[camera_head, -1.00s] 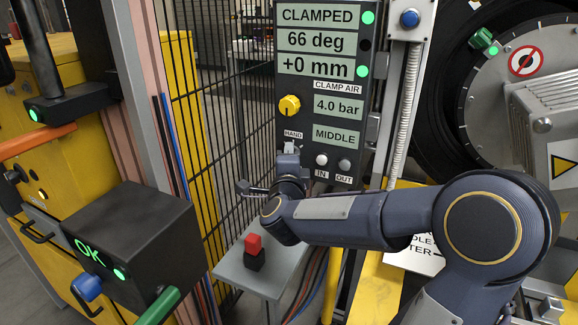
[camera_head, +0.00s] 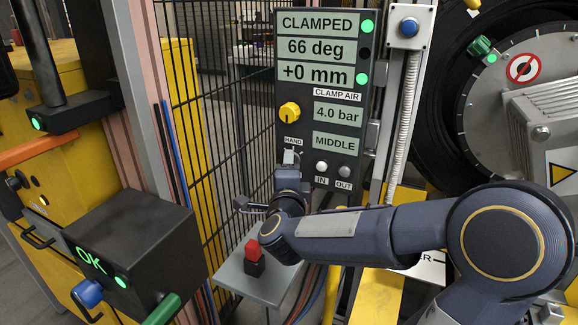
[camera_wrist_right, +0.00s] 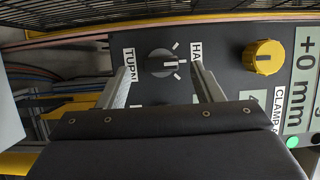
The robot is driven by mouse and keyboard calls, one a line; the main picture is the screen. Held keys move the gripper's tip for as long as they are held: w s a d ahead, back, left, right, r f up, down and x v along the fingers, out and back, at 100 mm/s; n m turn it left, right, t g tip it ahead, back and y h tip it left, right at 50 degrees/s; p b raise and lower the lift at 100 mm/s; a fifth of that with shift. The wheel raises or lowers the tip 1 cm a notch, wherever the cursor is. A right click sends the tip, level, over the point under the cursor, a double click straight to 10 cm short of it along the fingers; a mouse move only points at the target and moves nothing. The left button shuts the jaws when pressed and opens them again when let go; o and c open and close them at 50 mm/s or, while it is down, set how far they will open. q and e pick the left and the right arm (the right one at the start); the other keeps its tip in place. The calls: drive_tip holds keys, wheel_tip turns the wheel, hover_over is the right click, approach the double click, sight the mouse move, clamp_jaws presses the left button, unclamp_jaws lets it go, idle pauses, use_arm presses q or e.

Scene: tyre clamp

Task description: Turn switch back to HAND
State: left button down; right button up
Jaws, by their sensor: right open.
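The selector switch (camera_wrist_right: 163,63) is a dark round knob on the grey control panel (camera_wrist_right: 228,75) in the right wrist view. Its white mark lies on the side facing the partly covered HAND label (camera_wrist_right: 196,52). The TURN label (camera_wrist_right: 129,63) is on the opposite side. My right gripper (camera_wrist_right: 160,70) is open, its fingers on either side of the knob with visible gaps. In the head view my right gripper (camera_head: 290,158) is just under the HAND label (camera_head: 292,141) and hides the switch. My left gripper is not in view.
A yellow knob (camera_head: 289,111) sits above the HAND label. The IN button (camera_head: 321,168) and OUT button (camera_head: 345,171) are close to the right of my gripper. A red button (camera_head: 254,248) on a grey shelf is below. A wire fence (camera_head: 215,110) stands to the left.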

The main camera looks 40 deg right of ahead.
drive_tip(key=v, duration=0.5)
drive_tip(key=shift+s+a+p, duration=0.1)
drive_tip(key=shift+p, duration=0.3)
drive_tip(key=s+a+f+n+y, duration=0.2)
drive_tip(key=a+n+y, duration=0.4)
drive_tip(key=n+y, duration=0.15)
drive_tip(key=s+a+f+n+y, duration=0.1)
drive_tip(key=s+a+n+y, duration=0.1)
drive_tip(key=a+n+y, duration=0.5)
drive_tip(key=s+a+f+n+g+y, duration=0.1)
drive_tip(key=s+f+n+g, duration=0.35)
drive_tip(key=s, duration=0.25)
drive_tip(key=s+a+f+n+g, duration=0.1)
drive_tip(key=s+f+n+g, duration=0.2)
drive_tip(key=s+f+n, duration=0.3)
wheel_tip(320, 180, up, 34)
drive_tip(key=s+p, duration=0.2)
drive_tip(key=p, duration=3.1)
drive_tip(key=shift+s+a+m+g, duration=0.2)
drive_tip(key=shift+m+g, duration=0.1)
drive_tip(key=shift+g, duration=0.05)
